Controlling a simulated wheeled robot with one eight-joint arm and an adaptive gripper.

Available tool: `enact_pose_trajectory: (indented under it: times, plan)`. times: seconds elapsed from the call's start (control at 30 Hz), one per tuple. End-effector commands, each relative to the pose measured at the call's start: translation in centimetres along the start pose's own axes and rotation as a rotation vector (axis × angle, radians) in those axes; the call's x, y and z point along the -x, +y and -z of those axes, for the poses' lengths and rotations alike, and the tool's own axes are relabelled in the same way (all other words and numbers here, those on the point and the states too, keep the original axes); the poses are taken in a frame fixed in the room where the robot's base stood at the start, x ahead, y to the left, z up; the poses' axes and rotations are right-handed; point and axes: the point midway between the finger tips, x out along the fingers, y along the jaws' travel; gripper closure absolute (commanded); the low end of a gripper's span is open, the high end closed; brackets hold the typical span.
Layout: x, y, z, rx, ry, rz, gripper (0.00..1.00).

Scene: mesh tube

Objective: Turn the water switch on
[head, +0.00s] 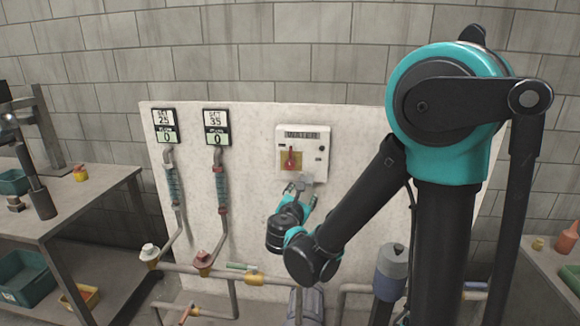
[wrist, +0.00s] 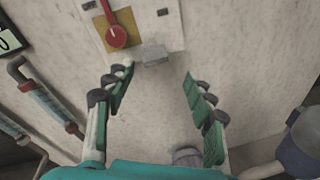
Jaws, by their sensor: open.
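The water switch is a white box (head: 313,144) labelled WATER on a pale panel. It has a red knob (head: 291,160) on a yellow plate (wrist: 121,41). In the wrist view the red knob (wrist: 116,36) is at the top, left of centre, with its handle pointing up and slightly left. My gripper (head: 299,190) is just below the box in the head view. In the wrist view my gripper (wrist: 158,72) has its two fingers wide apart with nothing between them. The knob lies beyond the left fingertip, apart from it.
Two gauges, one (head: 166,126) and another (head: 217,127), both showing 0, hang left of the box above hoses and pipes. A grey latch (wrist: 155,56) sticks out at the box's lower edge. A workbench (head: 75,197) stands at the left. The panel around the box is clear.

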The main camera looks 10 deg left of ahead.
Motion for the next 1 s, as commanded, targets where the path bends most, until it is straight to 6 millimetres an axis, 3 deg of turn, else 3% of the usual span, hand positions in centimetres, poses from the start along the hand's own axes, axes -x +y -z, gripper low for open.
enact_pose_trajectory:
  times: [0.03, 0.13, 0.37, 1.0]
  plan:
    - [0.7, 2.2, 0.5, 0.072, -0.022, -0.052, 0.46]
    - [1.6, 4.8, 0.8, 0.175, -0.062, -0.115, 0.46]
    - [1.2, 6.4, 0.8, 0.236, -0.091, -0.147, 0.46]
    - [-10.7, 8.0, -0.1, 0.231, -0.089, -0.143, 0.46]
